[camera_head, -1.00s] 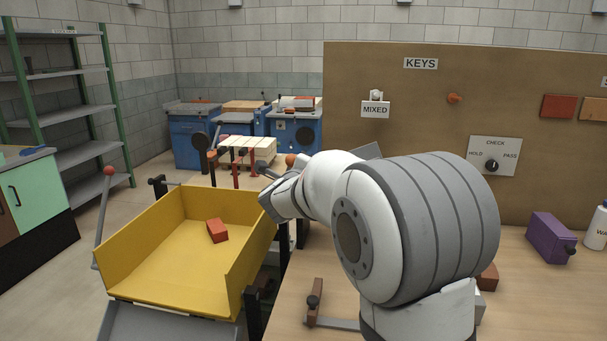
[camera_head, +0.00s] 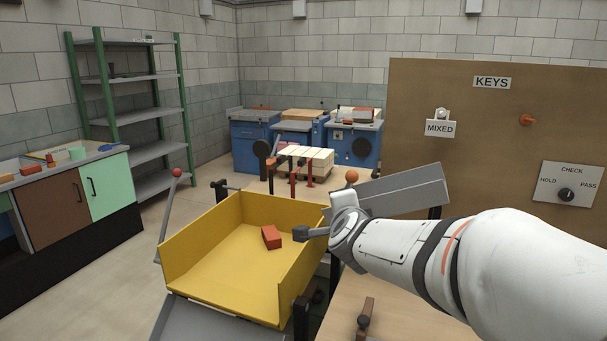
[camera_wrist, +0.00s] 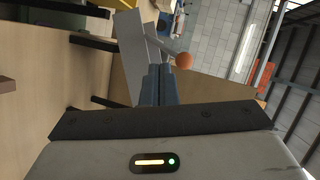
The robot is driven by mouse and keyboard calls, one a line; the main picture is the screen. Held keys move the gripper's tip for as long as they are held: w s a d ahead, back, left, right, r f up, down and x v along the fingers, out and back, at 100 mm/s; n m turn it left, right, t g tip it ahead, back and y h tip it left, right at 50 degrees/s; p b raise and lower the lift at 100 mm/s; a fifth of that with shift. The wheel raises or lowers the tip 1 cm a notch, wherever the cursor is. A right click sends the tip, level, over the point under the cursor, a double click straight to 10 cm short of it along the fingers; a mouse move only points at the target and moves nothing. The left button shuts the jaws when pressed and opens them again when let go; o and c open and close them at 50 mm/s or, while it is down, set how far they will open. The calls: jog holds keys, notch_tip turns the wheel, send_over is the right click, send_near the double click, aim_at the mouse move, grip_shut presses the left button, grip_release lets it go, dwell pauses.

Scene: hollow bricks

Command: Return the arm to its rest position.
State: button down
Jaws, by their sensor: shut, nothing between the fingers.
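My gripper (camera_head: 302,233) reaches in from the right in the head view, over the right edge of the yellow tray, with its fingers pointing left. In the wrist view its two dark fingers (camera_wrist: 158,85) lie side by side, shut, with nothing between them. My arm stretches across the lower right of the head view.
A yellow tray (camera_head: 215,285) with a red brick (camera_head: 271,237) in it stands left of my gripper. A grey channel (camera_head: 405,190) and an orange ball knob (camera_head: 351,176) are close behind my wrist. The board marked KEYS (camera_head: 440,85) stands behind. Open floor lies left.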

jog(key=s+d+f+n+g+p, duration=0.1)
jog(key=s+f+n+g, duration=0.2)
jog(key=s, duration=0.6)
jog(key=s+d+f+n+g+p, duration=0.2)
jog(key=s+f+n+g, duration=0.1)
jog(key=s+n+g, duration=0.2)
jog(key=s+d+f+n+g+p, duration=0.2)
jog(key=s+f+n+g, duration=0.2)
jog(key=s, duration=0.9)
jog(key=n, duration=0.3)
jog(key=shift+n+y, duration=0.4)
